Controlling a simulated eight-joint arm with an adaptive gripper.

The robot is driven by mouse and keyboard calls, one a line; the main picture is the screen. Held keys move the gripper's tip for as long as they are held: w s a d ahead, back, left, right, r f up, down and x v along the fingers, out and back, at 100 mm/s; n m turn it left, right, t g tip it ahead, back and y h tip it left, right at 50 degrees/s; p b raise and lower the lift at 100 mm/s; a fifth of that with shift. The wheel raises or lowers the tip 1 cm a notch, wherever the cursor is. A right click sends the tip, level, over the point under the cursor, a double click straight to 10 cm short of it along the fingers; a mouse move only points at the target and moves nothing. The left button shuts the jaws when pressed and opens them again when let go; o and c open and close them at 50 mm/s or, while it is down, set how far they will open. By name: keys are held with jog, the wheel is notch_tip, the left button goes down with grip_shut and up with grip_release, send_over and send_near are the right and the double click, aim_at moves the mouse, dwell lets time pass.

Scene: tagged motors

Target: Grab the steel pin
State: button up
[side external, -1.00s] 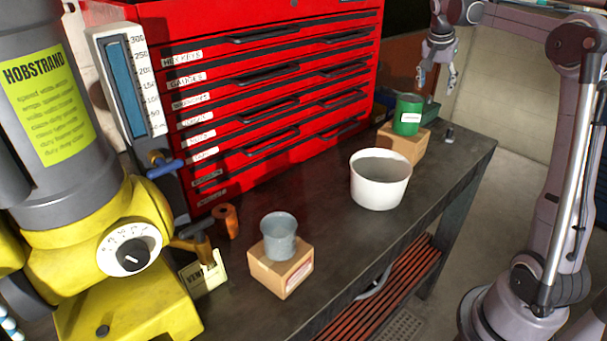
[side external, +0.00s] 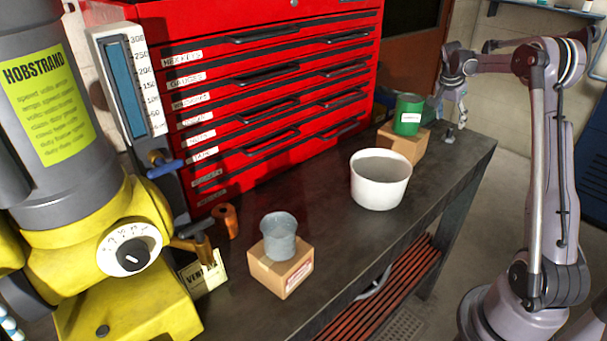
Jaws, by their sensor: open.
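The steel pin (side external: 449,135) is a small grey upright piece on the dark workbench near its far right end, right of the green can. My gripper (side external: 452,114) is just above it, pointing down with its fingers apart. One finger reaches down on the right, close to the pin. At this size I cannot tell whether any finger touches the pin. The pin stands on the bench top.
A green can (side external: 408,114) stands on a cardboard box (side external: 403,146) left of my gripper. A white bucket (side external: 380,180) stands nearer on the workbench (side external: 335,225). A grey metal cup (side external: 279,238) sits on another box (side external: 282,270). A red tool chest (side external: 270,75) lines the back.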

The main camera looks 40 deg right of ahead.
aim_at(450, 131)
jog(key=shift+a+x, duration=0.2)
jog(key=shift+x, duration=2.8)
jog(key=shift+s+f, duration=0.1)
jog(key=shift+s, duration=0.05)
grip_shut()
